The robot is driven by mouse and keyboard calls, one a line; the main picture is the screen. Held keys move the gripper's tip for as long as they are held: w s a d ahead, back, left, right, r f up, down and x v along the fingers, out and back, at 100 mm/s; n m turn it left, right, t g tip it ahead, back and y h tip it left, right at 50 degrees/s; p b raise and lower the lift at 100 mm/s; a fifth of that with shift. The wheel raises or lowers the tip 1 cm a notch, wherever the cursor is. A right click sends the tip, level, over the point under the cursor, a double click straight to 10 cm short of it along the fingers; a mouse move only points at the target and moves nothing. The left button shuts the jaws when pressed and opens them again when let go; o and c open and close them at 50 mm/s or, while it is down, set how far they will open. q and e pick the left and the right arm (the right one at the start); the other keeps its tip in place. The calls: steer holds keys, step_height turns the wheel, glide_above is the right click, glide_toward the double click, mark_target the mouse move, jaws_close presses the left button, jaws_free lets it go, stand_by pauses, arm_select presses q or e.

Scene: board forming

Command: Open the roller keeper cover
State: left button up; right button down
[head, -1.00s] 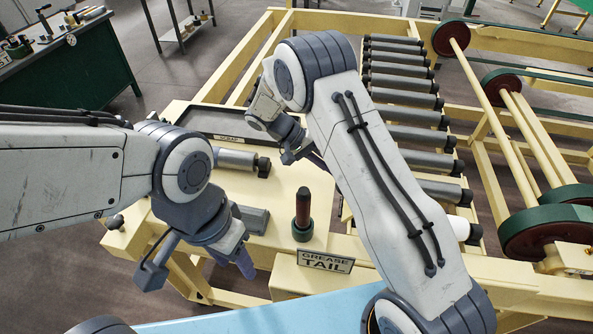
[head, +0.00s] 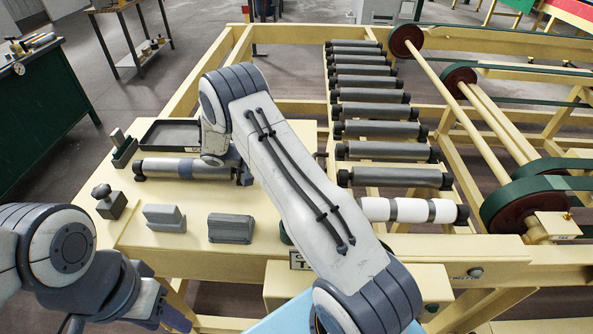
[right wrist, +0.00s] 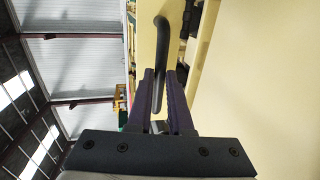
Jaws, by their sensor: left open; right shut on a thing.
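A dark curved bar handle (right wrist: 160,40) stands between the fingers of my right gripper (right wrist: 160,82), which is shut on it. Pale yellow surfaces lie behind and right of the handle in the right wrist view; I cannot tell which is the roller keeper cover or whether it is open. My left gripper (head: 176,318) is open and empty at the lower left, partly cut off by the frame edge.
A grey roller (head: 188,168) lies on the bench by a black tray (head: 172,133). Grey blocks (head: 231,228) and a dark knobbed piece (head: 108,201) stand nearby. A rack of rollers (head: 375,130), with a white-banded one (head: 398,210), and green belt wheels (head: 520,205) are to the right.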

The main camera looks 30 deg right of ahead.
steer(key=shift+s+f, duration=0.1)
steer(key=shift+f, duration=0.05)
steer(key=c, duration=0.8)
jaws_free()
steer(key=shift+c, duration=0.2)
steer(key=b+v, duration=0.3)
steer(key=v, duration=0.6)
steer(key=shift+w+a, duration=0.2)
steer(key=shift+w, duration=0.05)
steer(key=shift+w+a+r+b, duration=0.25)
steer(key=shift+a+r+b, duration=0.05)
steer(key=shift+a, duration=0.05)
